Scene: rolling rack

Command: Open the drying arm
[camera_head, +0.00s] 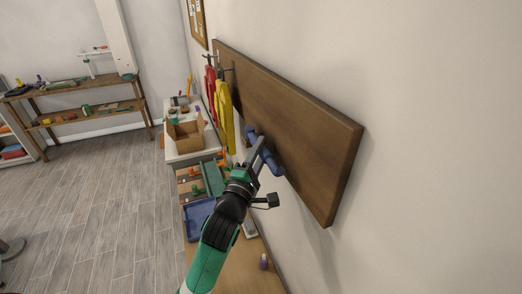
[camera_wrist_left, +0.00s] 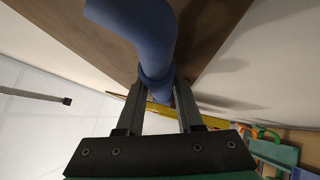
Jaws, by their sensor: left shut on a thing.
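The blue drying arm (camera_head: 268,158) is mounted on the wooden wall board (camera_head: 300,115). In the left wrist view the blue arm (camera_wrist_left: 150,40) is a thick bent bar running down from the top. My left gripper (camera_head: 257,150) reaches up from below and is shut on the blue arm. In the left wrist view my gripper's fingers (camera_wrist_left: 159,98) stand on either side of the bar. The far end of the bar between the fingers is partly hidden. My right gripper is not in view.
Red (camera_head: 211,88) and yellow (camera_head: 224,115) garments hang on the board's far end. Below stand a table with an open cardboard box (camera_head: 185,135) and a blue tray (camera_head: 197,215). A wooden shelf rack (camera_head: 85,105) stands at the far left. The floor at left is mostly clear.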

